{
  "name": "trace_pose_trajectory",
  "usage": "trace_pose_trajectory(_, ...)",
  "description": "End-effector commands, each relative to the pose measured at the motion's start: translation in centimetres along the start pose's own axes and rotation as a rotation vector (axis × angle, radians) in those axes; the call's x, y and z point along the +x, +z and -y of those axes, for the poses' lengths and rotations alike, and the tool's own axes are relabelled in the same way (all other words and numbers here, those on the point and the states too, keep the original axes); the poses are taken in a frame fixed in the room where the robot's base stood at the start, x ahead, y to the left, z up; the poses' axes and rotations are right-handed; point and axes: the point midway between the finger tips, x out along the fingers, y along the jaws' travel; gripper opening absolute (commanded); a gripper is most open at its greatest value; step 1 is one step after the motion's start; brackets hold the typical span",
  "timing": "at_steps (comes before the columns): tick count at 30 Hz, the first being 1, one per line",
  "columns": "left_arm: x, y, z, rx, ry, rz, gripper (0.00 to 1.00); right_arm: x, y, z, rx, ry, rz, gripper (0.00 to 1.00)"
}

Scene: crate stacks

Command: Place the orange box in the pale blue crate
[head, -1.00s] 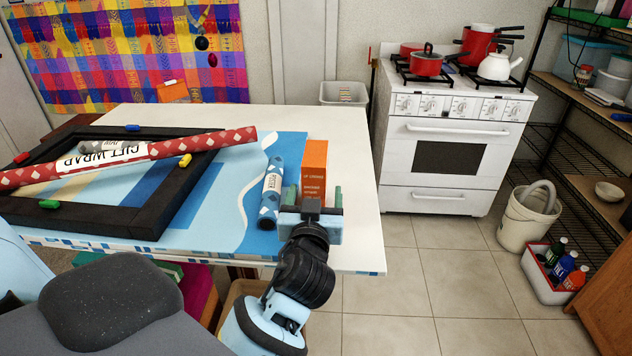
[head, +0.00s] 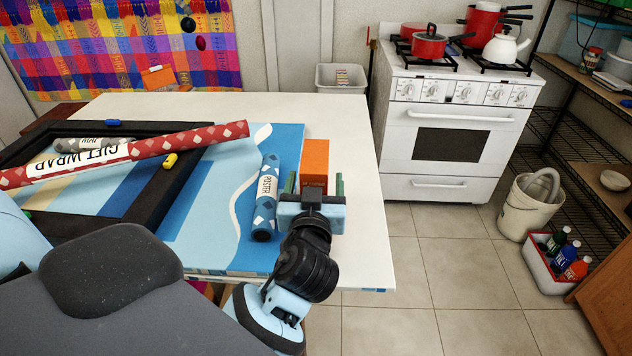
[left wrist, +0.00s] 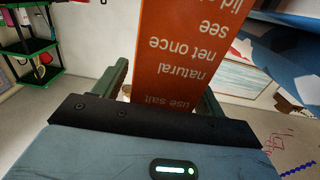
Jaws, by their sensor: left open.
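The orange box (head: 315,152) stands upright on the white table (head: 357,150), near its right edge. My left gripper (head: 315,183) is open at the near side of the box, one green finger on each side. In the left wrist view the printed face of the box (left wrist: 180,55) rises between the open fingers (left wrist: 163,85); I cannot tell whether they touch it. My right gripper is not in view. I cannot identify the pale blue crate; a bluish tub (head: 588,42) sits on the shelf at the upper right.
A blue poster tube (head: 266,195) lies close left of the gripper. A red gift wrap roll (head: 190,139) lies across a black frame (head: 150,215). The white stove (head: 455,140) stands right of the table. A bucket (head: 525,210) and bottle caddy (head: 548,275) stand on the floor.

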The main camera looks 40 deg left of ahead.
Motion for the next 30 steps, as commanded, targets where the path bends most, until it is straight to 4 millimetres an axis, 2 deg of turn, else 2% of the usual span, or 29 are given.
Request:
trace_pose_trajectory(4,-0.02,0.02,-0.01,0.000,0.000,0.000,0.71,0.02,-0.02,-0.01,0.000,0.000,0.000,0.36)
trace_pose_trajectory(5,-0.02,0.02,-0.01,0.000,0.000,0.000,0.68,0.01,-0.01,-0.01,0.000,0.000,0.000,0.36)
trace_pose_trajectory(19,0.00,-0.07,0.00,-0.001,0.000,-0.002,0.08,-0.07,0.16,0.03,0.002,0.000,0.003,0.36)
trace_pose_trajectory(30,0.31,-0.78,0.00,-0.002,0.001,-0.004,0.08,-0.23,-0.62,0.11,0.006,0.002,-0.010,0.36)
